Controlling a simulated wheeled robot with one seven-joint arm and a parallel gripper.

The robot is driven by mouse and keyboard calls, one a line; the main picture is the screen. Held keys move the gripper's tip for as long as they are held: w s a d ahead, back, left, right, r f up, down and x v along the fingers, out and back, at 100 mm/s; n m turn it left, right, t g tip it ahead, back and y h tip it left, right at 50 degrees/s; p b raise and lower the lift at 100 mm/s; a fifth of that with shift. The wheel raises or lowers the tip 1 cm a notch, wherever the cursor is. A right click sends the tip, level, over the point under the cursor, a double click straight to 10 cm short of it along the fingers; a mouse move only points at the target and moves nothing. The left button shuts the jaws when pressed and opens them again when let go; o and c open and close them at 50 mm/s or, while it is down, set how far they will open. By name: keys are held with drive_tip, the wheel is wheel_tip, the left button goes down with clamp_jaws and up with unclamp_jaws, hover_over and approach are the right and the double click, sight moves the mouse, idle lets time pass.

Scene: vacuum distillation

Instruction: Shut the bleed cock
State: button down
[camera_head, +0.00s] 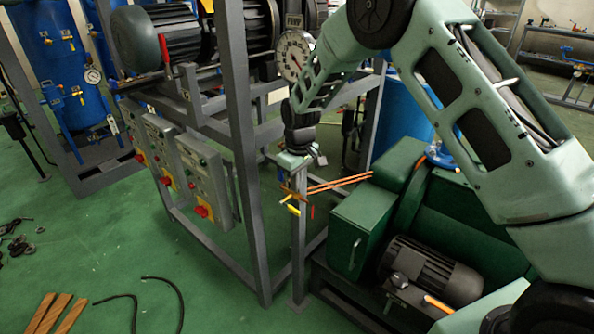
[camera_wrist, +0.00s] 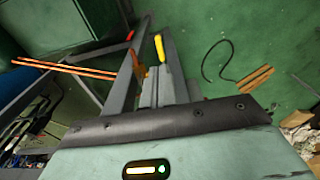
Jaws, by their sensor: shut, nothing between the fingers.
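A slim grey post (camera_head: 299,250) stands in front of the green machine. Near its top is a small brass-coloured cock fitting (camera_head: 286,192) with a yellow lever (camera_head: 293,210). The yellow lever also shows beyond my fingers in the wrist view (camera_wrist: 159,47). I cannot tell from its angle whether the cock is open or shut. My gripper (camera_head: 301,160) points down at the post top, just above the fitting. In the wrist view its grey fingers (camera_wrist: 152,88) are together and empty. They look apart from the yellow lever, though the gap is hard to judge.
Copper pipes (camera_head: 340,184) run right from the post. A grey frame upright (camera_head: 238,130) and control boxes with red knobs (camera_head: 204,180) stand left. The green machine (camera_head: 362,222) is close on the right. Hoses (camera_head: 160,283) and wooden strips (camera_head: 55,313) lie on the floor.

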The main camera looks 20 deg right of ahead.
sight(295, 209)
drive_tip(key=f, duration=0.2)
drive_tip(key=f+p, duration=0.1)
drive_tip(key=f, duration=0.5)
drive_tip(key=shift+w+a, duration=0.15)
drive_tip(key=shift+w, duration=0.1)
drive_tip(key=shift+f, duration=0.1)
drive_tip(key=shift+f, duration=0.1)
